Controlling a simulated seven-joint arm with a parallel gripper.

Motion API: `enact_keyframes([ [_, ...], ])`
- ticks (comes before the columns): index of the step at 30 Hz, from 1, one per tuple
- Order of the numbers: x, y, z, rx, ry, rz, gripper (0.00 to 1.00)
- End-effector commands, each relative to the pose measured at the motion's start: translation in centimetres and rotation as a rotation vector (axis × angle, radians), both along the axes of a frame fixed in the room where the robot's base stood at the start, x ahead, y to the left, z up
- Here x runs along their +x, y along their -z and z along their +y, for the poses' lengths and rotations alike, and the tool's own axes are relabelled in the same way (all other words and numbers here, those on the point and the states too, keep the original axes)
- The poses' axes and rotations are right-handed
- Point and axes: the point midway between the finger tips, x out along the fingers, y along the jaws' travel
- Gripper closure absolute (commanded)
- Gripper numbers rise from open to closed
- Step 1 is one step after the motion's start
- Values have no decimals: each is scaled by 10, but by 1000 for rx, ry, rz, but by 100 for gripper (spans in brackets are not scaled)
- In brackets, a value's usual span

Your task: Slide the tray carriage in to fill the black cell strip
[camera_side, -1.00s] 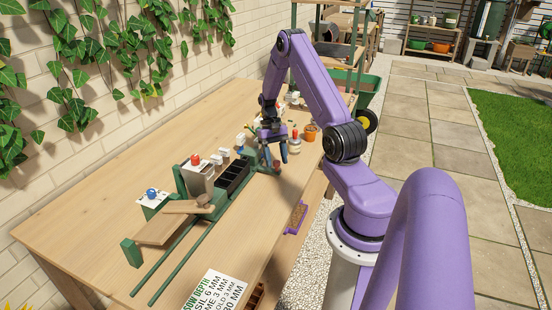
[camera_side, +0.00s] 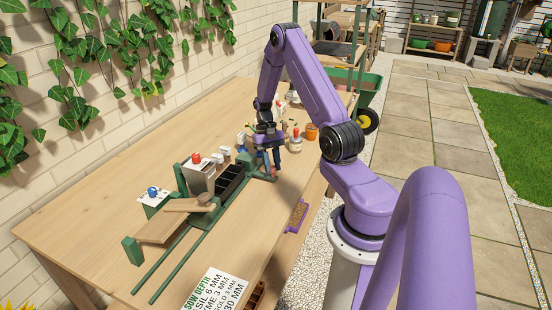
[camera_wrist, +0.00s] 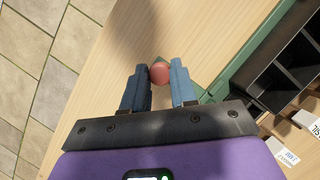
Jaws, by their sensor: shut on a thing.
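The black cell strip (camera_side: 232,178) lies in the green tray carriage, on green rails (camera_side: 172,262) along the bench; it also shows at the right in the wrist view (camera_wrist: 275,84). A hopper box (camera_side: 197,176) with a red knob stands over the left end of the strip. My gripper (camera_side: 268,170) is at the carriage's right end, low over the bench. In the wrist view its blue fingers (camera_wrist: 159,68) are shut on a round red knob (camera_wrist: 159,74), seen end-on. The knob's join to the carriage is hidden.
A wooden board (camera_side: 172,222) lies on the green frame left of the hopper. A red-topped bottle (camera_side: 295,141) and an orange pot (camera_side: 311,131) stand just beyond my gripper. A sow-depth card (camera_side: 216,291) lies at the front edge.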

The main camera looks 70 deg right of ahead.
Motion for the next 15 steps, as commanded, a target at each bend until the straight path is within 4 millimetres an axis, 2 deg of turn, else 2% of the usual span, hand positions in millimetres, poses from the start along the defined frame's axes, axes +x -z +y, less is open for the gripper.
enact_keyframes([
  [1, 0, -1, 15, 4, -6, 3, 100],
  [6, 0, -1, 61, 4, -6, 3, 100],
  [15, 0, -1, 133, 3, -4, 3, 100],
])
